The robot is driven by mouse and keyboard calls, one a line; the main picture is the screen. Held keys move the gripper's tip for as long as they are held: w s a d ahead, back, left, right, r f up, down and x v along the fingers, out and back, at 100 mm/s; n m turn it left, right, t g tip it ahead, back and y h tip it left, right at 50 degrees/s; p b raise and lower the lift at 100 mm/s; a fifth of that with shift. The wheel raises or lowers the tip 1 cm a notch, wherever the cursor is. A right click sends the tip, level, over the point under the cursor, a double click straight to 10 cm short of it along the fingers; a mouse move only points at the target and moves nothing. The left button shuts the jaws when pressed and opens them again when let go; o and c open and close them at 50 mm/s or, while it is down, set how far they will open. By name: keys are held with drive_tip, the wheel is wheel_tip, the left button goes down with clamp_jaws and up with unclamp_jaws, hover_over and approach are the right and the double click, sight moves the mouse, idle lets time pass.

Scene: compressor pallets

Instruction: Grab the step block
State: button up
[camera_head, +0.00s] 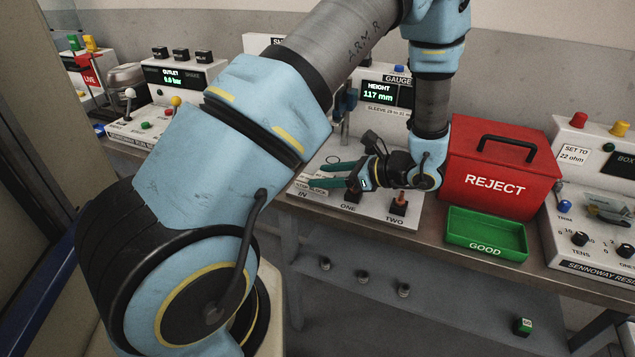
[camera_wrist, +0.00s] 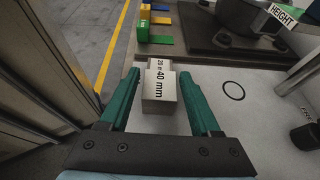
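The step block is a pale stepped block (camera_wrist: 160,88) with "20" and "40 mm" printed on its top, seen in the wrist view. My gripper (camera_wrist: 160,76) is open, with its two green fingers on either side of the block. A gap shows between the block and each finger. In the head view my gripper (camera_head: 312,176) points left, low over the left end of the white gauge panel (camera_head: 375,213), near the "STEP BLOCK" label (camera_head: 312,188). The block itself is hard to make out there.
A red REJECT box (camera_head: 495,180) and a green GOOD tray (camera_head: 485,238) stand right of my gripper. The height gauge display (camera_head: 385,93) stands behind it. The bench edge is just in front.

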clamp_jaws()
drive_tip(key=shift+r, duration=0.1)
idle(0.9)
